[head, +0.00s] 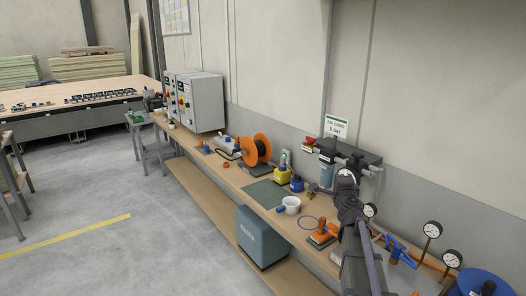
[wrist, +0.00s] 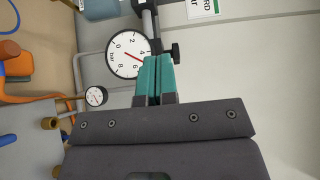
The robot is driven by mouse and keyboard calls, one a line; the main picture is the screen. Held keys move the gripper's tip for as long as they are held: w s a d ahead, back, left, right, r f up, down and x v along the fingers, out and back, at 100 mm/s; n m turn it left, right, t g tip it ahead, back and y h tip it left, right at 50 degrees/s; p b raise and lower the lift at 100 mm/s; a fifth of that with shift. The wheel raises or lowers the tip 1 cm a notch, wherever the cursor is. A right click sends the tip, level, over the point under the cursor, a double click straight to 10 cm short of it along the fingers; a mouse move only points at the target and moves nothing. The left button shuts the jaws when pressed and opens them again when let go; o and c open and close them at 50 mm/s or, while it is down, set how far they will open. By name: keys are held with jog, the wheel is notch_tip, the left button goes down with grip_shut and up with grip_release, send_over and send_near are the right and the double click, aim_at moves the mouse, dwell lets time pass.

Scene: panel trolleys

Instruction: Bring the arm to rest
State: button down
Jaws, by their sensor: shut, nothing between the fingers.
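My gripper (wrist: 157,78) shows in the wrist view with its two teal fingers pressed together and nothing between them. The fingers point toward a round white pressure gauge (wrist: 128,55) and a dark fitting, and overlap the gauge's edge in the picture; I cannot tell the distance. In the head view my arm rises from the bottom over the right part of the workbench (head: 232,180), bent near the wall. The fingers cannot be made out there.
Gauges (head: 433,229), blue and orange tools, and an orange clamp (head: 322,234) crowd the bench near my arm. The floor (head: 110,185) left of the bench is mostly clear.

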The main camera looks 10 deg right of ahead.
jog(key=s+a+f+n+g+y, duration=0.55)
jog(key=a+n, duration=0.25)
jog(key=a, duration=0.2)
jog(key=s+a+f+n+g+y, duration=0.45)
jog(key=a+f+n, duration=0.3)
jog(key=a, duration=0.25)
jog(key=s+a+f+n+g+h, duration=0.2)
jog(key=s+a+n+g, duration=0.1)
jog(key=s, duration=0.5)
jog(key=s+a+f+n+g+h, duration=0.2)
jog(key=s+a+n+g, duration=0.1)
jog(key=s, duration=0.5)
jog(key=shift+a+f+g, duration=0.15)
jog(key=shift+a+g, duration=0.45)
jog(key=shift+a, duration=0.45)
